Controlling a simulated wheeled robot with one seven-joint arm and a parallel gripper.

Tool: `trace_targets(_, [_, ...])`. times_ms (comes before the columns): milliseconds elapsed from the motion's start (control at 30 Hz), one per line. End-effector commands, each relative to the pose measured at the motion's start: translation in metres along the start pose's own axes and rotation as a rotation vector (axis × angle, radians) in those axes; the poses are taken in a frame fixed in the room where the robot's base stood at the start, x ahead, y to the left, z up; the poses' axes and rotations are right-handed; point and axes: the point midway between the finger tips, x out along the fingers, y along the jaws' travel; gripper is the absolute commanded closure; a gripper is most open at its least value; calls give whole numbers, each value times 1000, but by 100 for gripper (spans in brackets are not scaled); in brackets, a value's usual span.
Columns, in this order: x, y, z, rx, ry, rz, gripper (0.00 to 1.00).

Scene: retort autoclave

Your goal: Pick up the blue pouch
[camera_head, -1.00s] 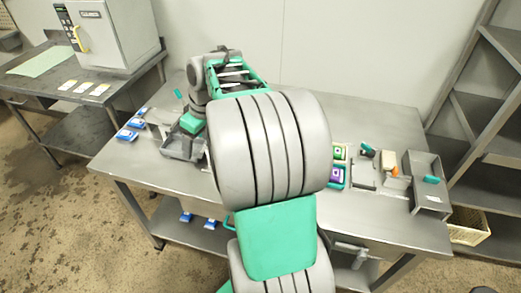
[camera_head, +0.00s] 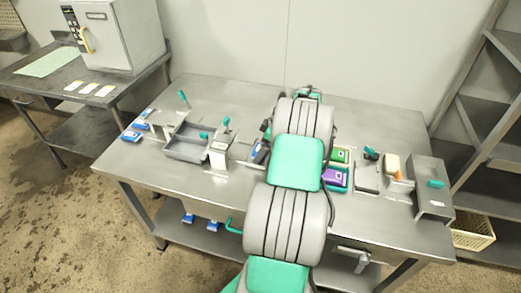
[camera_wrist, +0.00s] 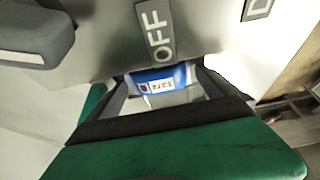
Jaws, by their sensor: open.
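The blue pouch (camera_wrist: 158,80) shows in the wrist view with a white printed label facing the camera. It lies between and just beyond the two fingers of my gripper (camera_wrist: 158,90), which is open. I cannot tell whether either finger touches it. A grey plate marked OFF (camera_wrist: 155,28) hides the pouch's far part. In the head view my arm covers the gripper and most of that spot. A small blue and white patch (camera_head: 258,151) shows just left of the arm, and I cannot tell if it is the same pouch.
A green pouch (camera_head: 341,155) and a purple pouch (camera_head: 336,178) lie right of my arm. A grey tray (camera_head: 186,153) and small upright fixtures stand left of it. Blue items (camera_head: 131,136) lie at the table's left end. A grey bin (camera_head: 430,203) stands at the right end.

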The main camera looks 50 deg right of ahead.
Motion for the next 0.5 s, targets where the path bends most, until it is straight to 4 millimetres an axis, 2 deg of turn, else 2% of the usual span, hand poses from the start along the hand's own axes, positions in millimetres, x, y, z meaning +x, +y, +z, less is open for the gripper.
trace_targets(100, [0,0,0,0,0,0,3])
trace_targets(500, [0,0,0,1,0,0,35])
